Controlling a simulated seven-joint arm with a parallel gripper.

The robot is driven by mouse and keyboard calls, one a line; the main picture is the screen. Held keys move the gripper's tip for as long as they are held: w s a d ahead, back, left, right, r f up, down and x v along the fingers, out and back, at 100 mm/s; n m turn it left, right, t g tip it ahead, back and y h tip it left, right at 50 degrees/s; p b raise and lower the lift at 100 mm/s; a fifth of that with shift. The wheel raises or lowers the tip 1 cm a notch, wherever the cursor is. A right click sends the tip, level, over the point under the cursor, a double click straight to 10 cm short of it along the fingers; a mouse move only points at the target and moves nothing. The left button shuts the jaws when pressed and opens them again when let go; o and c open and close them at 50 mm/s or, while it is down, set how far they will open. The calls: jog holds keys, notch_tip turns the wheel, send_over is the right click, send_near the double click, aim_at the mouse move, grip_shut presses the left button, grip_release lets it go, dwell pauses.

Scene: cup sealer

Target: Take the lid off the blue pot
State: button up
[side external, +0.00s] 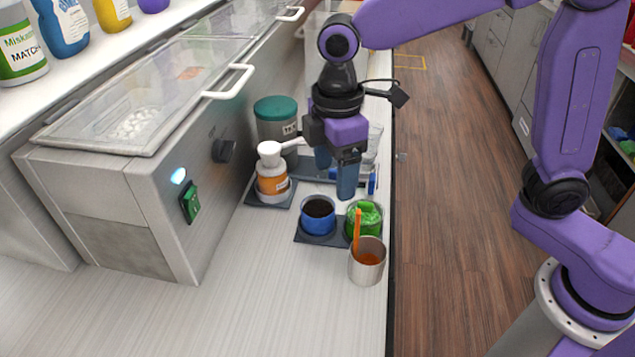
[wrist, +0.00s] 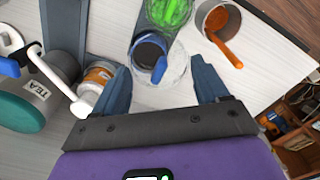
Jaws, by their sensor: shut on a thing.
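The blue pot (side external: 318,222) stands on a dark square base on the counter. Its top looks open and shows dark contents; it is also in the wrist view (wrist: 150,52). My gripper (side external: 336,178) is above and behind the pot, with its fingers pointing down. In the wrist view my gripper (wrist: 163,88) has its fingers spread around a clear, round lid (wrist: 176,72) and is shut on it. The lid appears apart from the pot and partly overlaps it in that view. In the side view I cannot make out the lid clearly.
A green-filled pot (side external: 366,218) stands right of the blue pot. A metal cup (side external: 368,268) with an orange spoon (side external: 357,228) is in front. A white-topped pump bottle (side external: 272,182) and a teal-lidded tea canister (side external: 276,125) stand left and behind. The sealer machine (side external: 110,210) borders the left; the front counter is clear.

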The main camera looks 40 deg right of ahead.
jog(key=s+d+r, duration=0.6)
jog(key=s, duration=0.3)
notch_tip(320, 180, up, 10)
send_over(267, 234)
notch_tip(267, 234, down, 28)
jog(key=shift+f, duration=0.15)
dwell(0.8)
jog(key=shift+f, duration=0.15)
jog(key=o, duration=1)
notch_tip(267, 234, up, 12)
jog(key=shift+r, duration=0.2)
